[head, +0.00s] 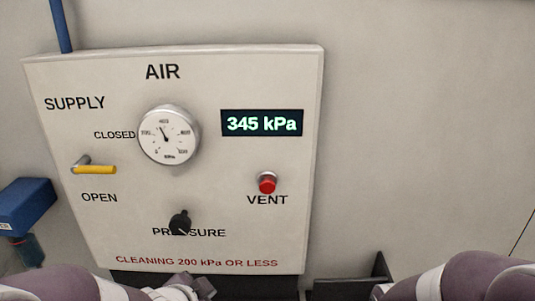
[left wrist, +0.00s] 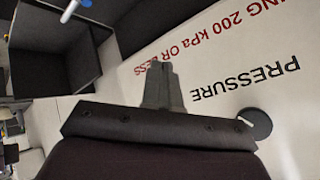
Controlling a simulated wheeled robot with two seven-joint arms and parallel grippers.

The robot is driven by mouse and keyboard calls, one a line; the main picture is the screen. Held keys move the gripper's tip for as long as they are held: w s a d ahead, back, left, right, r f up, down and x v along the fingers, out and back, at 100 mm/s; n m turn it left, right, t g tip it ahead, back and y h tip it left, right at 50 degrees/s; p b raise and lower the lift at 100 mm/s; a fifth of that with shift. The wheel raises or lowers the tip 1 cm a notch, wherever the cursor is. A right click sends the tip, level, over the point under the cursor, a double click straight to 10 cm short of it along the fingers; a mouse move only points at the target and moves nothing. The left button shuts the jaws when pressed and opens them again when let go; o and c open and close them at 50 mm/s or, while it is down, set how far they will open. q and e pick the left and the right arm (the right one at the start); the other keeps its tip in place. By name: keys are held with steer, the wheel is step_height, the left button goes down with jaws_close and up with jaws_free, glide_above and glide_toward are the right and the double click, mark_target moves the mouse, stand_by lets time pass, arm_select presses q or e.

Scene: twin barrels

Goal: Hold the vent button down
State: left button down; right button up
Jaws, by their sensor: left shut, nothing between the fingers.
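The red vent button (head: 267,184) stands out from the pale air panel (head: 225,215) above the word VENT in the head view. No gripper is touching it. The display (head: 262,123) above it reads 345 kPa. My left gripper (left wrist: 162,85) shows in the left wrist view with its fingers shut and empty, near the panel's lower lettering. The vent button is not in the left wrist view. Part of my left arm shows at the bottom of the head view. My right arm enters at the bottom right, but its gripper fingers are not visible.
A black pressure knob (head: 180,222) sticks out below the round gauge (head: 168,134); it also shows in the left wrist view (left wrist: 256,123). A yellow supply handle (head: 95,170) is at left. A blue box (head: 25,206) is beside the panel. The wall to the right is clear.

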mark_target(267, 185)
arm_select(q)
steer(key=d+r+m+t+h+p, duration=0.1)
steer(key=d+r+m+h+p, duration=0.2)
steer(key=r, duration=0.6)
steer(key=s+d+r+m+t+h+p, duration=0.1)
steer(key=d+r+m+h+p, duration=0.3)
steer(key=d+r+m, duration=0.3)
step_height(267, 185, up, 2)
steer(key=shift+d+r+h, duration=0.1)
steer(key=shift+d+h, duration=0.6)
steer(key=shift+d, duration=0.15)
arm_select(e)
step_height(267, 185, up, 9)
steer(key=shift+r, duration=0.2)
arm_select(q)
steer(key=w, duration=0.8)
steer(key=shift+w+p, duration=0.4)
steer(key=shift+p, duration=0.05)
arm_select(e)
steer(key=shift+r, duration=0.55)
arm_select(q)
steer(key=shift+w, duration=0.1)
steer(key=shift+w, duration=0.35)
arm_select(e)
steer(key=shift+f, duration=0.1)
